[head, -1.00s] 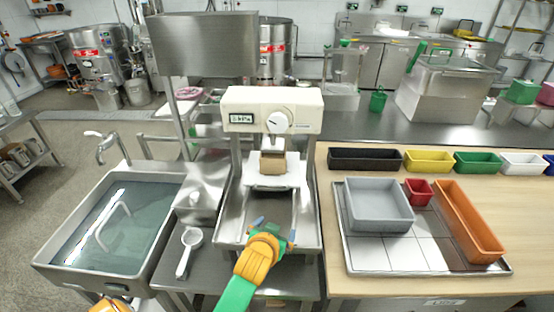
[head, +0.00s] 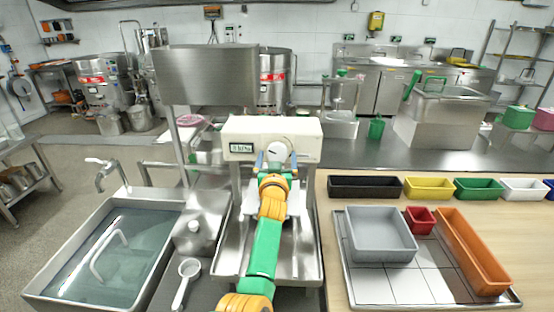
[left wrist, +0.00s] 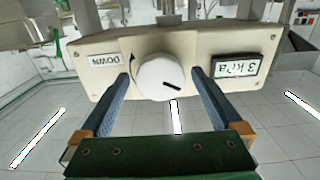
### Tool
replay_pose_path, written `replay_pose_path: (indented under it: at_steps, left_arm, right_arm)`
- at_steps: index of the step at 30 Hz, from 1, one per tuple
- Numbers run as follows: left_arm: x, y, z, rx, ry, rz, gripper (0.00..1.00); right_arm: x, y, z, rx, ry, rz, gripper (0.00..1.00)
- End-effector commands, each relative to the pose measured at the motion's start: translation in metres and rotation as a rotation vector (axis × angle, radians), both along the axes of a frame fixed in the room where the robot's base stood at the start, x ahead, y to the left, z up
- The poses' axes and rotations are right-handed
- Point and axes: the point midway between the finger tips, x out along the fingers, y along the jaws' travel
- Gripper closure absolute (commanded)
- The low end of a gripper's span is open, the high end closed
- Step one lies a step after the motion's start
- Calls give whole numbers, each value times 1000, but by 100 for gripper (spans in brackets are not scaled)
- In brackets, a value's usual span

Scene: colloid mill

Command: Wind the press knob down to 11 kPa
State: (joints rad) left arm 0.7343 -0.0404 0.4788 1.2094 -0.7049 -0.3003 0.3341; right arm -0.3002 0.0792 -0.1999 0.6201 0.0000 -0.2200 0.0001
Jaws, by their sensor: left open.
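The press (head: 240,128) is a cream-coloured head with a white round knob (head: 279,147) on its front. Its small display (head: 241,147) shows a kPa reading; in the left wrist view the display (left wrist: 236,66) appears upside down and the digit looks like a 3. A DOWN label (left wrist: 105,59) and curved arrow sit beside the knob (left wrist: 162,78). My left gripper (head: 272,160) is at the knob, its blue fingers (left wrist: 160,88) open, one on each side, with slim gaps visible. My arm hides the brown block under the press. My right gripper is out of view.
A sink (head: 62,235) with water and a white scoop (head: 185,278) lie left of the press. To the right, a wooden table holds a grey tub (head: 380,250), a red box (head: 420,228), an orange bin (head: 470,250) and a row of coloured bins. The space before the press head is filled by my arm.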

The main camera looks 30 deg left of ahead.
Motion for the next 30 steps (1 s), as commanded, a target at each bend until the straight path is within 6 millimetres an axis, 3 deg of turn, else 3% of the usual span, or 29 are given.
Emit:
replay_pose_path:
  at_steps: [7, 15, 16, 30]
  left_arm:
    - [0, 0, 0, 0, 1, 0, 3]
    - [0, 0, 0, 0, 2, 0, 76]
    - [0, 0, 0, 0, 2, 0, 79]
    - [0, 1, -1, 133, 84, 1, 79]
  right_arm:
    - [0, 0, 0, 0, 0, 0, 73]
    - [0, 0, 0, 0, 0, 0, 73]
    - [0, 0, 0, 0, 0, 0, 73]
    - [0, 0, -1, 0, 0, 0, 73]
